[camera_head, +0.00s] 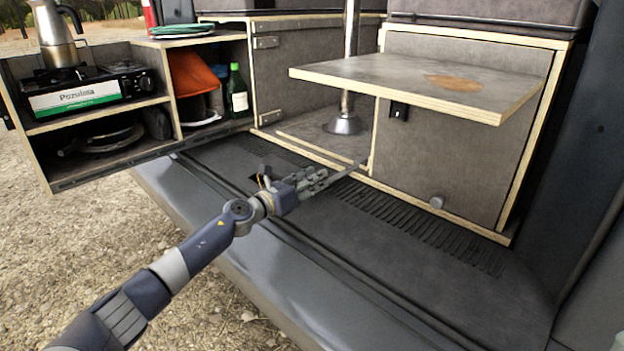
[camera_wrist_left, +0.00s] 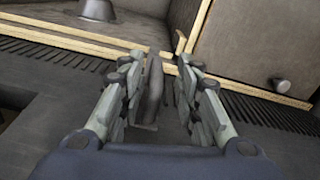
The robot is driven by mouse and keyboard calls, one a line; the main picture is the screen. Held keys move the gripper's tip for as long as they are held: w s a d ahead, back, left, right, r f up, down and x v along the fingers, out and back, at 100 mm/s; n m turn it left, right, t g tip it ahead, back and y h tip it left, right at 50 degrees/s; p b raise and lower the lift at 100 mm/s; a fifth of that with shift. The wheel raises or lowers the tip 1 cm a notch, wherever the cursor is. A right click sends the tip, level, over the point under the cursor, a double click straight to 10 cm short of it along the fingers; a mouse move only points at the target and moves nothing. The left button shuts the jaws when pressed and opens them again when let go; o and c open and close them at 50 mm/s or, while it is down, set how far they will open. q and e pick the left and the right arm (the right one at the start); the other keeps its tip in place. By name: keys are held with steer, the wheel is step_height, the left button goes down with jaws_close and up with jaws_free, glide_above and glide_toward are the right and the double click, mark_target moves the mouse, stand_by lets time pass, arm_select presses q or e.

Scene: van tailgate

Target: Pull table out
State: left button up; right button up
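The table (camera_head: 385,75) is a grey top with a pale plywood edge and a brown oval patch. It stands level on a metal pole (camera_head: 347,105) inside the van's rear and juts out past the cabinet front. The pole's round foot also shows in the left wrist view (camera_wrist_left: 98,10). My left gripper (camera_head: 335,178) is low over the van floor, below and in front of the table and apart from it. In the left wrist view its fingers (camera_wrist_left: 168,95) are apart with a gap between them, and I see nothing held. My right gripper is not in view.
A cabinet door with a knob (camera_head: 437,202) is right of the pole. An open side unit (camera_head: 110,140) at left holds a stove (camera_head: 85,88), a moka pot (camera_head: 55,35) and a green bottle (camera_head: 237,92). The grey van floor (camera_head: 420,270) in front is clear.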

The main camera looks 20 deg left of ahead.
arm_select(q)
steer(key=shift+a, duration=0.1)
steer(key=shift+s+a, duration=0.25)
steer(key=shift+s, duration=0.2)
steer(key=v, duration=1.1)
steer(key=shift+d, duration=0.15)
